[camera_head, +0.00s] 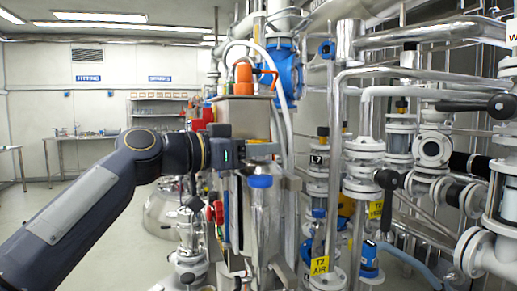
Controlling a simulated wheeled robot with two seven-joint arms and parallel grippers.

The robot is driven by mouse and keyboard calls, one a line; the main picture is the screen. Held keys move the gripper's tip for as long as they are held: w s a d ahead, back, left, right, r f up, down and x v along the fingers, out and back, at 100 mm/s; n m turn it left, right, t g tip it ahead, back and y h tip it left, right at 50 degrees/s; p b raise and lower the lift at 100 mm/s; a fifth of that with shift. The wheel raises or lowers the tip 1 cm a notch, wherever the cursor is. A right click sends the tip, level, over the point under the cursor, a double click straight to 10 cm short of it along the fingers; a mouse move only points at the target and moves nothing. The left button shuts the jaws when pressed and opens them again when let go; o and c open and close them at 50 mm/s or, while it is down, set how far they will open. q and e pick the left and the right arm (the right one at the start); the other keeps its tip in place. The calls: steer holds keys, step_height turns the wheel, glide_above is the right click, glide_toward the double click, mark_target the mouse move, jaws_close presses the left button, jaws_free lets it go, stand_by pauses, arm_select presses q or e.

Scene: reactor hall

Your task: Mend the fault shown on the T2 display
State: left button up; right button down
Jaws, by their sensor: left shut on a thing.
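My left gripper (268,150) reaches in from the left at mid-height, in front of a steel box (243,116) with an orange handle-like part (263,76) above it. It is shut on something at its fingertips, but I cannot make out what. A blue cap (260,181) on a steel cylinder shows just below it. A yellow tag (320,265) reading "T2 AIR" hangs at the lower middle. I see no readable T2 display. My right gripper is not in view.
Dense steel pipes and flanged valves fill the right, with a black-handled valve (501,106) and another black handle (387,179). A pale hose (279,83) loops above my gripper. Benches (80,138) stand far back left. The left floor (40,200) is clear.

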arm_select(q)
steer(key=o, duration=1)
steer(key=shift+c, duration=0.2)
steer(key=b+v, duration=0.1)
steer(key=v, duration=0.6)
steer(key=shift+s+a, duration=0.2)
steer(key=shift+a, duration=0.1)
